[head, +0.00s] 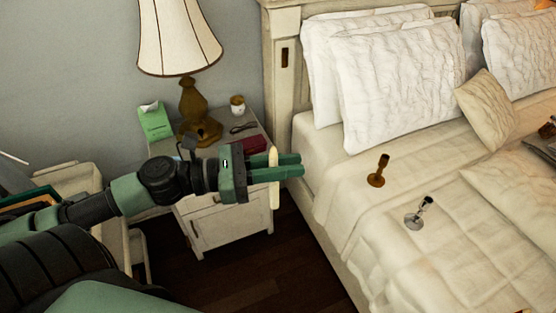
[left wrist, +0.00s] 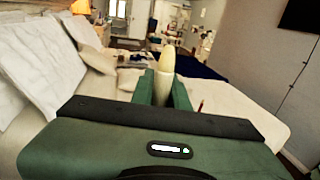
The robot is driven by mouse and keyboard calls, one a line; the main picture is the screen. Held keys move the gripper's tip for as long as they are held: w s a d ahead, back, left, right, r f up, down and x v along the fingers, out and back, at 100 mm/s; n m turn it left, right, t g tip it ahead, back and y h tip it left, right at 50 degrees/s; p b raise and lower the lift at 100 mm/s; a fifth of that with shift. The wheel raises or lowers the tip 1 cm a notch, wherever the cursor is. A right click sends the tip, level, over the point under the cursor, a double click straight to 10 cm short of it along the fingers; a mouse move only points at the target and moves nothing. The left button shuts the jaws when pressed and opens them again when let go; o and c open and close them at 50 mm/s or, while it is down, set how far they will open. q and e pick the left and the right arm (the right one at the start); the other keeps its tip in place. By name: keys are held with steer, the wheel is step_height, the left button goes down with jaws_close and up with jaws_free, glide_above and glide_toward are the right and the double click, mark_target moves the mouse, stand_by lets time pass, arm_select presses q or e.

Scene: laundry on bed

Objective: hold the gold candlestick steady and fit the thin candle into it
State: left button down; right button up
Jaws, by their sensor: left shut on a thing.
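My left gripper (head: 301,165) is shut on the thin candle (head: 274,186), a pale cream stick held upright above the floor between the nightstand and the bed. In the left wrist view the candle (left wrist: 166,66) stands between the two green fingers (left wrist: 163,92). No gripper touches the candlestick. My right gripper cannot be made out in these views.
A silver candlestick (head: 419,214) is on the bed near the gold one. White pillows (head: 395,85) lie at the headboard. A nightstand (head: 228,222) with a lamp (head: 190,100), green tissue box (head: 154,122) and small jar (head: 237,105) stands behind my left arm. Dark items lie at the right edge.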

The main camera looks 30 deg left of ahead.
arm_select(q)
steer(key=r, duration=0.1)
steer(key=s+r+m+g, duration=0.1)
steer(key=d+h, duration=0.1)
steer(key=shift+s+r, duration=0.25)
steer(key=shift+r, duration=0.15)
steer(key=shift+f+g, duration=0.15)
steer(key=shift+g, duration=0.15)
